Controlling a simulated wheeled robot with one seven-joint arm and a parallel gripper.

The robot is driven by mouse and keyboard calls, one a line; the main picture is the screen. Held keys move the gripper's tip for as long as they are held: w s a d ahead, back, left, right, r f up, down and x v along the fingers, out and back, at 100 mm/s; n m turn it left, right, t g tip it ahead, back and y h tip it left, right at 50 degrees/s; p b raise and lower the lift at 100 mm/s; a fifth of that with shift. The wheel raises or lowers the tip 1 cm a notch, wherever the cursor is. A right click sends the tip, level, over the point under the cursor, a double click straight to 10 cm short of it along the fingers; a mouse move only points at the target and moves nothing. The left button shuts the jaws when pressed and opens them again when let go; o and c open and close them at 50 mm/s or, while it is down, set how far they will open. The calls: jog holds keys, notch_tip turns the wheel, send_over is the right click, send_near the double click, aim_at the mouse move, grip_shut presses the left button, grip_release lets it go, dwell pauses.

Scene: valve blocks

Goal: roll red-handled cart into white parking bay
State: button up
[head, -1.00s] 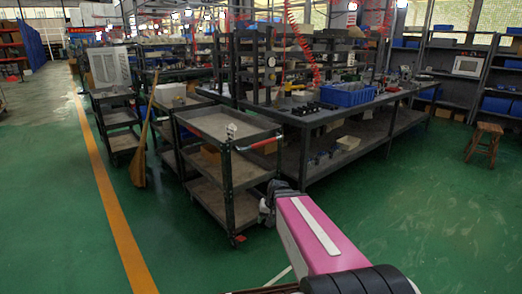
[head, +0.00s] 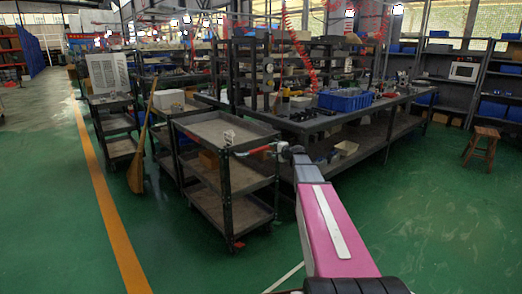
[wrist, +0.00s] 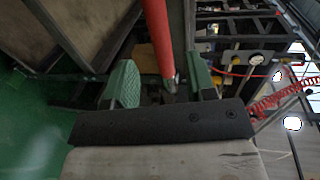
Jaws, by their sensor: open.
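The dark three-shelf cart (head: 228,212) stands left of my arm in the head view, beside the workbench. Its red handle (head: 262,149) sticks out from the top right side. My gripper (head: 285,148) is at the right end of this handle. In the wrist view the red handle (wrist: 157,35) runs down from the top edge, its end showing between the two green finger pads of my open gripper (wrist: 162,80). I cannot tell how deep the handle sits between the pads. A white floor line (head: 284,278), perhaps part of the parking bay, shows beside my arm; the rest is hidden.
The workbench (head: 345,117) with a blue bin (head: 344,101) stands just behind the handle. Another cart (head: 116,126) and a broom (head: 137,165) are at left. A wooden stool (head: 482,146) stands at right. Green floor is clear in front and right.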

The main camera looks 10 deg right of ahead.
aim_at(264, 149)
jog(key=x, duration=1)
jog(key=shift+w, duration=0.1)
jog(key=shift+c, duration=0.4)
grip_shut()
